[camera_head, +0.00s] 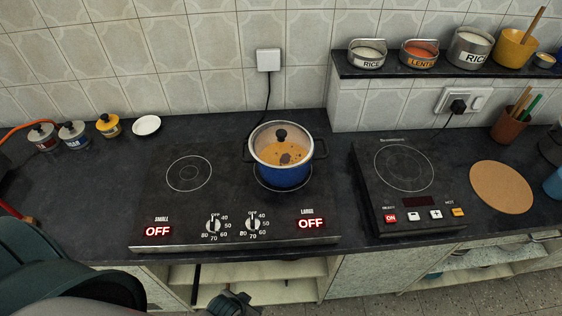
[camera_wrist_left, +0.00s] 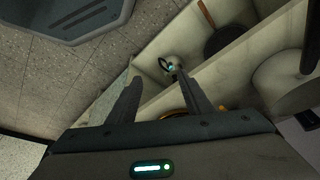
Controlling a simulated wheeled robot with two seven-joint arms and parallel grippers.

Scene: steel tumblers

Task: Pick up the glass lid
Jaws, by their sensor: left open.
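The glass lid (camera_head: 268,140) sits on a blue pot (camera_head: 284,177) on the right plate of the two-plate hob. The lid is clear with a metal rim and a black knob on top, and orange food shows through it. My left gripper (camera_head: 232,304) is at the bottom edge of the head view, in front of the counter and well apart from the lid. In the left wrist view my left gripper (camera_wrist_left: 155,88) is open with nothing between its fingers. The lid does not show in that view. My right gripper is not in view.
The hob (camera_head: 150,205) lies on a dark counter, with a separate induction cooker (camera_head: 395,220) to its right. Small jars (camera_head: 73,134) stand at the back left. A cork mat (camera_head: 501,187) lies at the right. Open shelves (camera_wrist_left: 235,75) lie below the counter, near my left gripper.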

